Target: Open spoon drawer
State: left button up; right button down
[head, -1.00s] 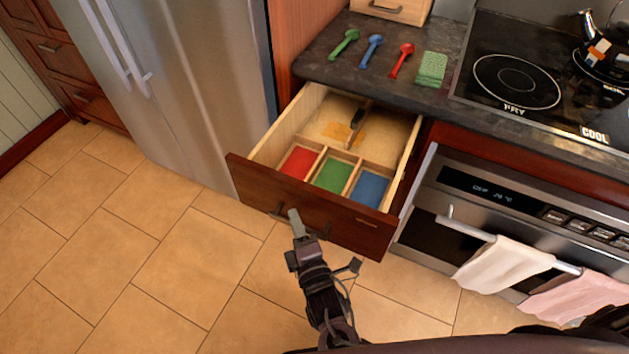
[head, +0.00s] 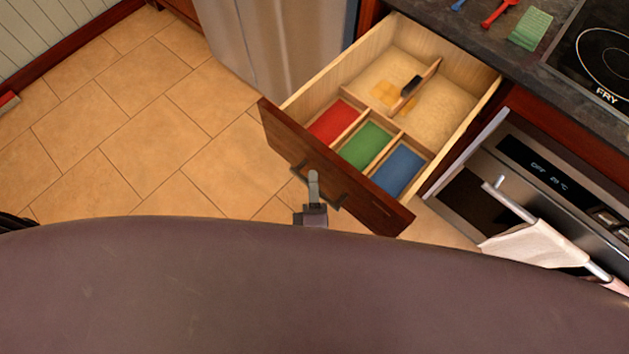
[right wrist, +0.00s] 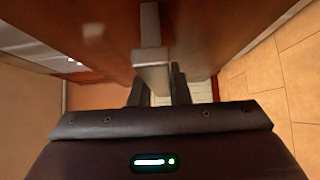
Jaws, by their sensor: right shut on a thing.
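The spoon drawer (head: 283,134) is pulled well out from under the counter. It has a dark red-brown wooden front and pale wooden inside walls. Its front part has a red compartment (head: 333,122), a green compartment (head: 367,147) and a blue compartment (head: 399,171). A dark bar handle (head: 337,199) is on the front. My right gripper (head: 313,182) is shut on the handle; in the right wrist view its fingers (right wrist: 158,88) are close against the drawer front (right wrist: 100,45). My left gripper is not in view.
A red spoon (head: 500,13), a blue spoon (head: 458,5) and a green sponge (head: 531,29) lie on the dark counter. The oven (head: 470,200) with a hanging towel (head: 535,245) is right of the drawer, the fridge (head: 285,45) left. The tiled floor at left is clear.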

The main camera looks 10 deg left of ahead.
jog(key=c, duration=1.4)
grip_release()
jog(key=shift+o, duration=0.2)
jog(key=s+d, duration=0.1)
jog(key=s, duration=0.6)
jog(key=shift+s+d+b, duration=0.25)
jog(key=shift+s+b, duration=0.1)
jog(key=shift+b, duration=0.1)
jog(key=d+f+m+g+h, duration=0.1)
jog(key=d+f+m+g, duration=0.3)
jog(key=d+f, duration=0.75)
jog(key=d+f+m+g+h, duration=0.1)
jog(key=d+f+m+g, duration=0.3)
jog(key=f, duration=1.4)
jog(key=s+d+f+m+g, duration=0.4)
jog(key=s+d+f+m, duration=0.1)
jog(key=s, duration=0.3)
jog(key=s+d+f+m+g+h, duration=0.1)
jog(key=s+d+f+m+g, duration=0.3)
jog(key=s+f, duration=0.3)
jog(key=shift+s+d+m+g, duration=0.3)
jog(key=shift+s+d+m, duration=0.1)
jog(key=shift+s+d, duration=0.3)
